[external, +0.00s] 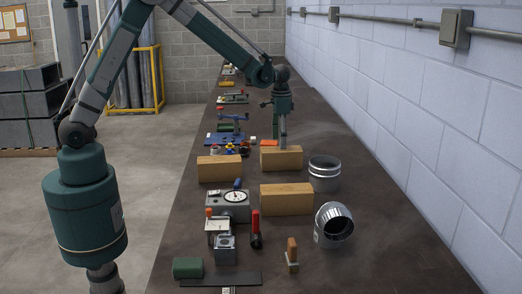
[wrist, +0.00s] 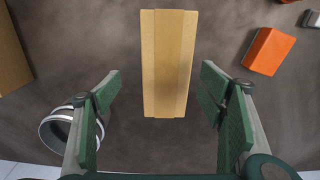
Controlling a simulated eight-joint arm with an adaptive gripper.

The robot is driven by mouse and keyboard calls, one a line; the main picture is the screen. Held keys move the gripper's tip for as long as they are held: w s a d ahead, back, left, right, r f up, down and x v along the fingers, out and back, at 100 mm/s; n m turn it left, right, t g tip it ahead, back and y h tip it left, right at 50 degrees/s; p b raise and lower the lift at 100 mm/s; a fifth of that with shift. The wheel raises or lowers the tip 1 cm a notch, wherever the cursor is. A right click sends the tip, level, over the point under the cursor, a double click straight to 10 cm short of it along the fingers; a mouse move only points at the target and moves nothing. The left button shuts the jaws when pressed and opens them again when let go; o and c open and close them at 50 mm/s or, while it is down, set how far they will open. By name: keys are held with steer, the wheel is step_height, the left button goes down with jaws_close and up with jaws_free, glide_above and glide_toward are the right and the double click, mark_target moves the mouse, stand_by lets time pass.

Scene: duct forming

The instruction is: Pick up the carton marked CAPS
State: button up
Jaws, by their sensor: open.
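Three plain tan cartons stand on the bench: one under my gripper (external: 281,159), one to its left (external: 219,169) and one nearer the camera (external: 287,199). No CAPS marking is legible on any of them, so I cannot tell which one bears it. My gripper (external: 283,138) points down above the back right carton. In the wrist view, my gripper (wrist: 163,112) is open and empty, with green-padded fingers apart on either side. The carton below (wrist: 168,65) shows its taped top, lined up between the fingers but mostly ahead of them.
Metal duct collars, one upright (external: 325,173) and one elbow (external: 334,224), stand to the right. An orange block (wrist: 267,51) lies beyond the carton. A gauge box (external: 229,207) and a red-handled tool (external: 256,232) stand nearer. The wall bounds the bench's right side.

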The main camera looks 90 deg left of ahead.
mark_target(281, 156)
steer(key=shift+w+a+f, duration=0.25)
steer(key=shift+a+f, duration=0.25)
steer(key=shift+f, duration=0.15)
steer(key=shift+f, duration=1.3)
steer(key=shift+f, duration=2.6)
steer(key=c, duration=1.2)
